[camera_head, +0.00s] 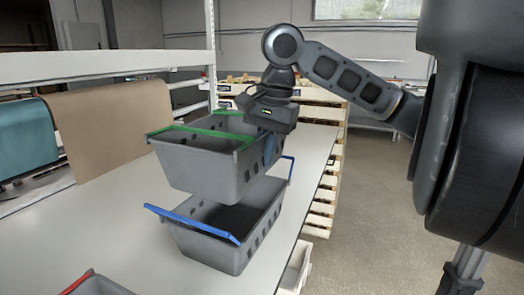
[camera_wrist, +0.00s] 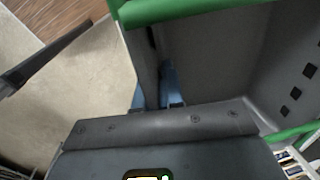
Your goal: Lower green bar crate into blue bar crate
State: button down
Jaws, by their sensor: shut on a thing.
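The green bar crate (camera_head: 203,168) is a grey crate with green bars, held in the air above the table. My gripper (camera_head: 269,148) is shut on its right-hand wall. In the wrist view the blue fingers of my gripper (camera_wrist: 160,88) straddle the wall of the green bar crate (camera_wrist: 215,55). The blue bar crate (camera_head: 222,250) is a grey crate with blue bars and stands on the table under the green one. Part of its opening shows, with a dark inside. The green bar crate hangs over its far part, and a gap shows between them at the front.
The pale table (camera_head: 140,238) has free room left of the crates. A crate with a red bar (camera_head: 95,287) is cut off at the bottom edge. A brown board (camera_head: 112,127) stands behind at the left. Wooden pallets (camera_head: 328,165) stand beyond the table's right edge.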

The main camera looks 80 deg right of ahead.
jog(key=b, duration=0.5)
send_over(266, 214)
jog(key=d, duration=0.1)
jog(key=shift+f, duration=2.65)
jog(key=shift+w+d+f+b, duration=0.1)
jog(key=shift+f+b, duration=0.7)
jog(key=shift+f, duration=0.45)
jog(key=shift+w+d+f+b, duration=0.1)
jog(key=shift+f+b, duration=0.7)
jog(key=shift+f, duration=0.65)
jog(key=shift+a+f+b, duration=0.25)
jog(key=shift+f+b, duration=0.05)
jog(key=shift+f, duration=0.3)
jog(key=c, duration=1.2)
grip_release()
jog(key=shift+s+f, duration=0.1)
jog(key=r, duration=0.6)
jog(key=s+r+p, duration=0.1)
jog(key=r, duration=0.2)
jog(key=shift+s, duration=0.1)
